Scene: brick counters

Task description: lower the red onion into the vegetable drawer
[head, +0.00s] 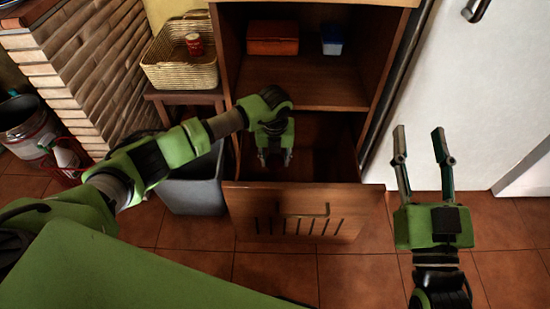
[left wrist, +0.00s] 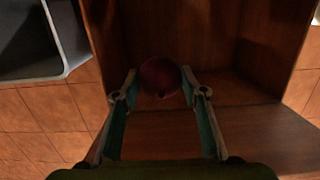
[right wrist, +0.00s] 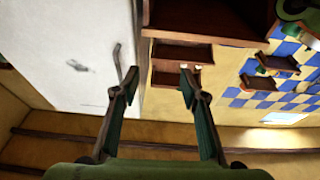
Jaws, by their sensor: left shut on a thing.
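The vegetable drawer (head: 340,209) is pulled out below the wooden cabinet, with a slotted front panel. My left gripper (head: 274,160) points down over the open drawer. In the left wrist view, it is shut on the dark red onion (left wrist: 160,77), held between the fingertips above the dim drawer interior (left wrist: 175,116). The onion is hard to make out in the head view. The gap between onion and drawer floor cannot be judged. My right gripper (head: 419,132) is open and empty, to the right of the drawer; its spread fingers also show in the right wrist view (right wrist: 159,82).
A grey bin (head: 195,190) stands left of the drawer. A wicker basket (head: 180,68) with a red can sits on a small table. The cabinet shelf (head: 300,86) lies above the drawer. A white door (head: 490,90) is at the right. Tiled floor in front is clear.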

